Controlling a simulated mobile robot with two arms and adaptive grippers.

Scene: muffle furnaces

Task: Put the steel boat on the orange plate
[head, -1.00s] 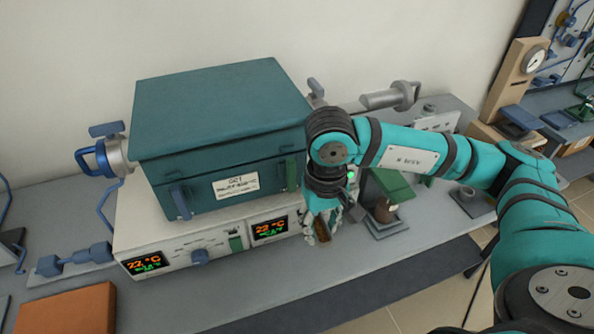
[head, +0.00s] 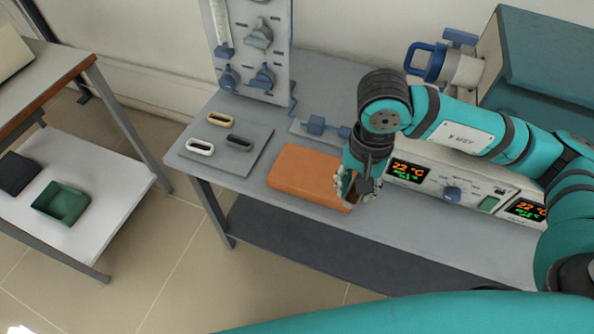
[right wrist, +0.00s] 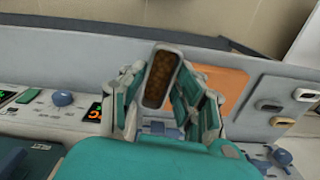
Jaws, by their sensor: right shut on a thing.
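The orange plate (head: 305,176) lies flat on the grey bench; part of it also shows behind my gripper in the right wrist view (right wrist: 233,88). My right gripper (head: 356,190) is at the plate's right end. It is shut on the steel boat (right wrist: 161,78), a long grey-rimmed boat with brown contents, seen between the fingers in the right wrist view. In the head view the fingers mostly hide the boat. Whether it touches the plate I cannot tell. My left gripper is not in view.
A grey mat (head: 208,164) left of the plate bears a tan boat (head: 221,120), a white boat (head: 200,147) and a dark boat (head: 239,143). The furnace control panel (head: 470,190) stands close right of my gripper. A blue-handled rod (head: 318,127) lies behind the plate.

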